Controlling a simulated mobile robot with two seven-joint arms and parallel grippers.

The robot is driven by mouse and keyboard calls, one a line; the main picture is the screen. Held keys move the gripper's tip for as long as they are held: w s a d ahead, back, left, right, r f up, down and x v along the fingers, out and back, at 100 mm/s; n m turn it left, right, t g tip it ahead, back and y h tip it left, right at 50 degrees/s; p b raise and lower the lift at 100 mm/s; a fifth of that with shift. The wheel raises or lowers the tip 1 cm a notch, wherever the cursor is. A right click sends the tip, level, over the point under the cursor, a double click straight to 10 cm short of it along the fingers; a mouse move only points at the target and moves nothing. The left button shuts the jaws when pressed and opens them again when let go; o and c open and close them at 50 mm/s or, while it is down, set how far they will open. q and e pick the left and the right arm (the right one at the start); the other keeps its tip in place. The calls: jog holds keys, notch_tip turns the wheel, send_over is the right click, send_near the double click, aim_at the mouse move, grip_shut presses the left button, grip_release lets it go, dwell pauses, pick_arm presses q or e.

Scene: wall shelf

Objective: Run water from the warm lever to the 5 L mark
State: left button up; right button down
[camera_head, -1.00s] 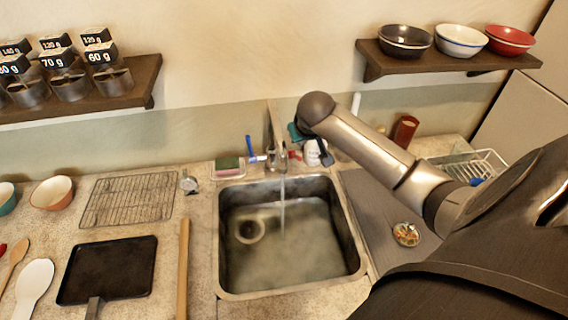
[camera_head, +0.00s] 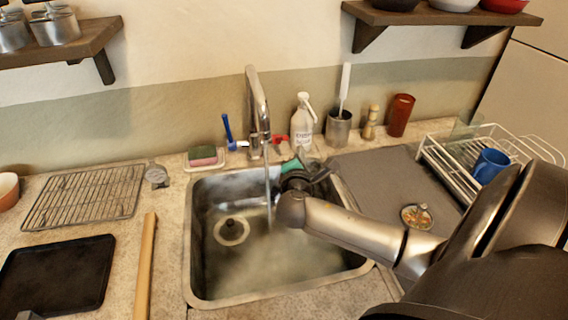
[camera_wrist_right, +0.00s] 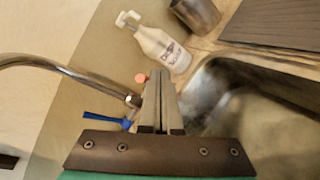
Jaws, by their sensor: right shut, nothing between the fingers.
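The metal faucet (camera_head: 258,105) stands behind the sink (camera_head: 200,290), and a stream of water (camera_head: 268,190) runs from it. The red lever (camera_head: 278,139) is right of the faucet base, and the blue lever (camera_head: 228,130) stands up on its left. Cloudy water (camera_head: 270,262) covers the sink floor; I can make out no litre mark. My right gripper (camera_head: 296,162) is over the sink's back right edge, near the red lever. In the right wrist view its fingers (camera_wrist_right: 158,82) are shut and empty, with the red lever tip (camera_wrist_right: 141,78) just beside them.
A white soap bottle (camera_head: 303,122), a metal cup (camera_head: 338,128) and a red tumbler (camera_head: 400,115) stand behind and right. A dish rack (camera_head: 455,165) is far right. A sponge (camera_head: 203,155) lies left of the faucet. A wooden rod (camera_head: 147,265) lies left of the sink.

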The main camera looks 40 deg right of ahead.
jog(key=shift+a+f+n+t+b, duration=2.4)
jog(key=shift+n+b, duration=1.15)
jog(key=shift+n, duration=2.25)
jog(key=b+x, duration=0.1)
jog(key=x, duration=0.7)
jog(key=shift+w+d+r, duration=0.2)
jog(key=shift+d, duration=0.15)
